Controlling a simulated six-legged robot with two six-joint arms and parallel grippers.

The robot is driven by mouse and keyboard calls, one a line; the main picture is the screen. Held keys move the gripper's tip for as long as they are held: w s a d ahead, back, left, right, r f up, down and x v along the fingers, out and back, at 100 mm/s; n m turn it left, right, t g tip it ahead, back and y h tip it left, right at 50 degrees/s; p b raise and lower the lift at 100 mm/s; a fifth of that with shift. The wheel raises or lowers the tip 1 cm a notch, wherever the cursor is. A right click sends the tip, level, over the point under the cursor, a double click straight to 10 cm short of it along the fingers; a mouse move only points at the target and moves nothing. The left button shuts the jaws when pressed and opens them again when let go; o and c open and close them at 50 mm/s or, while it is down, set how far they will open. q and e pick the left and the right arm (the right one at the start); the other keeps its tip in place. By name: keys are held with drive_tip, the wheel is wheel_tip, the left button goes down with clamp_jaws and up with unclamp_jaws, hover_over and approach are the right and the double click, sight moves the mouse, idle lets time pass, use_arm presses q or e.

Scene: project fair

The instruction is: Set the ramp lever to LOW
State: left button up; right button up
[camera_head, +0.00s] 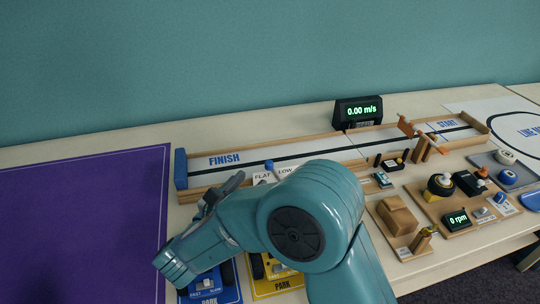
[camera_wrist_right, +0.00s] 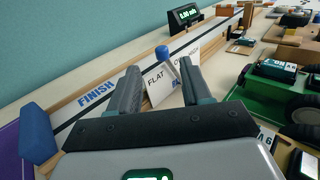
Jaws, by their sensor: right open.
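The ramp lever shows as a blue knob (camera_head: 269,165) at the near side of the long track, beside a white label plate (camera_head: 286,169) reading FLAT and LOW. In the right wrist view the knob (camera_wrist_right: 162,52) stands upright beyond my fingertips, over the plate (camera_wrist_right: 157,84). I cannot tell exactly which mark it sits at. My right gripper (camera_head: 226,191) is left of and nearer than the lever in the head view. Its open fingers (camera_wrist_right: 159,76) frame the lever in the wrist view, with nothing held. My arm hides part of the plate. My left gripper is out of view.
The track (camera_head: 223,159) runs from FINISH, with a blue end block (camera_head: 181,169), to START. A speed display (camera_head: 358,112) reads 0.00 m/s behind it. Blue and yellow PARK panels (camera_head: 209,288) lie under my arm. A purple mat (camera_head: 80,230) lies left; gadgets crowd the right.

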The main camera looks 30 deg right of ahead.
sight(267, 165)
drive_tip(key=x, duration=1.1)
drive_tip(key=shift+s+d+b, duration=0.1)
drive_tip(key=shift+s+b, duration=0.05)
drive_tip(key=shift+b, duration=0.2)
